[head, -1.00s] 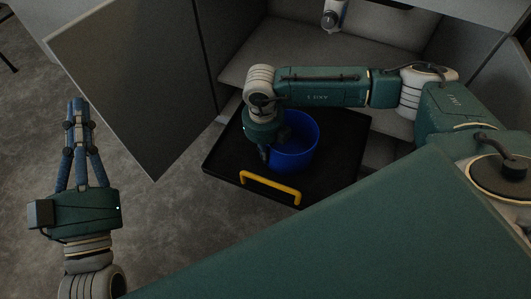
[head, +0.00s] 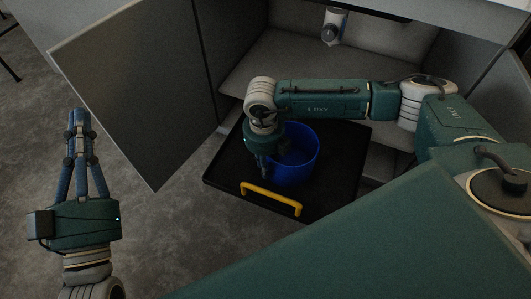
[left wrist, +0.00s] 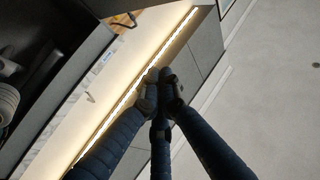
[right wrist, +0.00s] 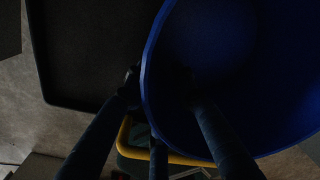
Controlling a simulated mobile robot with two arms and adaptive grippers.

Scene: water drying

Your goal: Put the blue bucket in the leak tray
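My right gripper (head: 264,168) is at the bucket's left rim. In the right wrist view the bucket (right wrist: 225,60) fills the right side, its rim passing between my spread right fingers (right wrist: 158,85), which show a gap. The tray (right wrist: 90,45) is at the left there. My left gripper (head: 78,118) is shut and empty, far left of the tray.
A grey cabinet (head: 290,75) stands open behind the tray, with its door panel (head: 140,90) swung out at the left. Bare grey floor (head: 170,235) lies between my left gripper and the tray. My right arm reaches across from the right.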

